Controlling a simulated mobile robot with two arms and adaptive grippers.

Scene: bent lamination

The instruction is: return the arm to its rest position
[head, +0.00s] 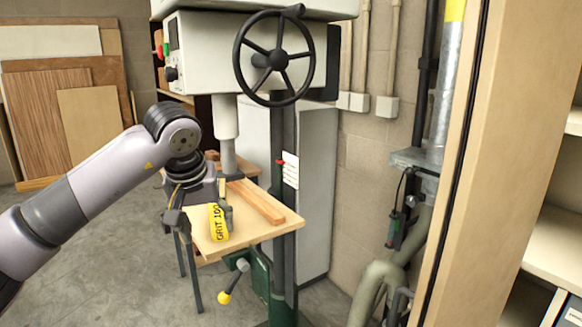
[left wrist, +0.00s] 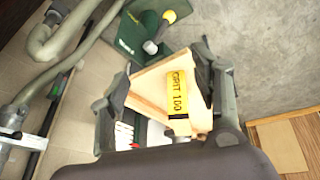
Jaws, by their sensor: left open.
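My left arm comes in from the left in the head view. Its gripper (head: 200,213) points down over the near left part of the drill press's wooden table and is open. In the left wrist view its two fingers (left wrist: 162,72) stand wide apart with nothing clasped between them. A yellow piece marked GRIT 100 (head: 216,222) is at the table's near left edge, close to the fingers. It also shows between the fingers in the left wrist view (left wrist: 178,92), nearer the right finger. I cannot tell the gap between them. My right gripper is in neither view.
The wooden table (head: 277,231) carries a long wooden strip (head: 257,202). The drill press head with a black handwheel (head: 276,58) stands above it. Pipes (head: 445,95) and a door frame (head: 478,160) are at right. Grey floor (head: 95,245) is open at left.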

